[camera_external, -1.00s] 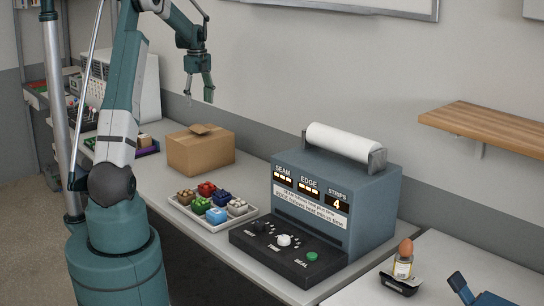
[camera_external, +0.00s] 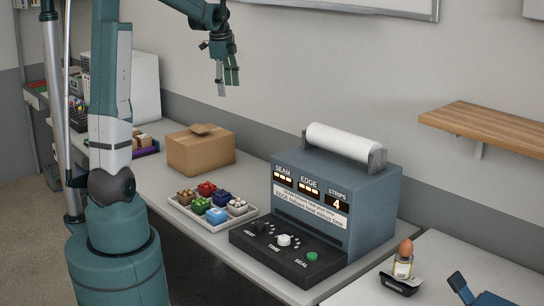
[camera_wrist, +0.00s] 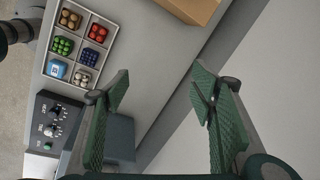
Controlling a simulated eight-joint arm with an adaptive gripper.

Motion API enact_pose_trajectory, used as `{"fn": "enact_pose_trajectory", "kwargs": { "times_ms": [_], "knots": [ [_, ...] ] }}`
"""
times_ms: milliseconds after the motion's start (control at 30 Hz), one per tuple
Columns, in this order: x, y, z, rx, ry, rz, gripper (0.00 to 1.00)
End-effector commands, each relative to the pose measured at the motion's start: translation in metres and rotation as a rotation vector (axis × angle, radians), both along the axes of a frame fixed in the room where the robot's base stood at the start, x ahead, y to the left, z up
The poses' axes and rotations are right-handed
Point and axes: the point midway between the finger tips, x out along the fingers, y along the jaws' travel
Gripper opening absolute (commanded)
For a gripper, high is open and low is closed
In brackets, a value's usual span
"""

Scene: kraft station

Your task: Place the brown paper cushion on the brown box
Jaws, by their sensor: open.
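The brown box (camera_external: 200,150) stands on the counter behind the tray, its top flaps partly raised. Its edge also shows at the top of the wrist view (camera_wrist: 193,8). My gripper (camera_external: 228,90) hangs in the air, above and to the right of the box, fingers pointing down. In the wrist view my gripper (camera_wrist: 160,95) is open, with nothing between its two green-padded fingers.
The tray holds several coloured pieces in compartments. The blue-grey machine (camera_external: 370,215) with a white roll (camera_external: 340,141) and a knob panel (camera_external: 283,255) stands to its right. A wooden shelf (camera_external: 490,125) juts from the wall. An egg on a jar (camera_external: 404,262) stands at the right.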

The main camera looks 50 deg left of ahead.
Motion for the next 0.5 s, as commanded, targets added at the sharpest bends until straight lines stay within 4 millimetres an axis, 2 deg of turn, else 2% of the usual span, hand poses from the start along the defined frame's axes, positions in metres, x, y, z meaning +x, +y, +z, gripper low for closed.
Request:
{"fn": "enact_pose_trajectory", "kwargs": {
  "times_ms": [33,100,500],
  "knots": [
    [-0.006,-0.015,0.004,-0.002,-0.011,0.022,0.56],
    [-0.012,-0.033,0.009,-0.005,-0.031,0.057,0.56],
    [-0.057,-0.128,0.027,-0.049,-0.14,0.264,0.56]
  ]
}}
